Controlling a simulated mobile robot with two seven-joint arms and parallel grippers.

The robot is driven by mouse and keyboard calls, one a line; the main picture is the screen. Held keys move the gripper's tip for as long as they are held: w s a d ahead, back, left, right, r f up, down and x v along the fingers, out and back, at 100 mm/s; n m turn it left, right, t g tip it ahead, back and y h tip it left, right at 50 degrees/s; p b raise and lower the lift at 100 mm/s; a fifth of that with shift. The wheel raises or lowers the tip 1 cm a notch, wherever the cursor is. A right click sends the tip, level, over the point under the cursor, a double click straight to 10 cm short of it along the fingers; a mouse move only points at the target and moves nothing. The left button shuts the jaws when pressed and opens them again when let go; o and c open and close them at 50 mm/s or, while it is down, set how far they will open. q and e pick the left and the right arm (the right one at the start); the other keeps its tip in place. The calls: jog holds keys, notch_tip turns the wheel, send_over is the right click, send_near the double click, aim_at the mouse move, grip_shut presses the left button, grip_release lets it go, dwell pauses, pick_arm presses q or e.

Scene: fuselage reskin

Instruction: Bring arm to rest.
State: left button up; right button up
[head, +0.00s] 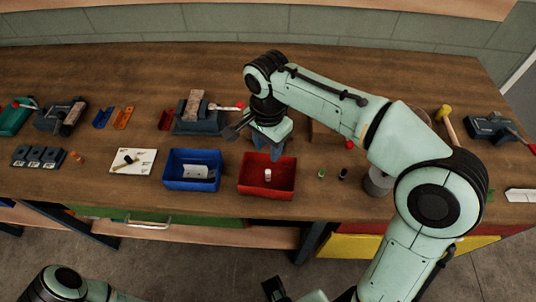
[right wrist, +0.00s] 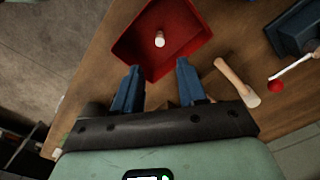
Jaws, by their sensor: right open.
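My right gripper (head: 275,148) is over the workbench at the back edge of a red bin (head: 252,185), pointing down. In the right wrist view its two blue-grey fingers (right wrist: 160,82) are wide apart with nothing between them. The red bin (right wrist: 135,48) shows just beyond the fingertips, with a small white cylinder (right wrist: 159,39) lying inside; the cylinder also shows in the head view (head: 267,174). My left arm shows only in part at the lower left edge of the head view. Dark parts at the bottom middle may be its gripper; the jaws cannot be made out.
A blue bin (head: 190,184) holding a pale piece stands left of the red bin. A vise (head: 196,112) is behind them. A white card (head: 132,162) lies farther left. A yellow-headed mallet (head: 446,118) and another vise are at right. The bench back is largely clear.

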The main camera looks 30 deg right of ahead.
jog(key=shift+r, duration=1.05)
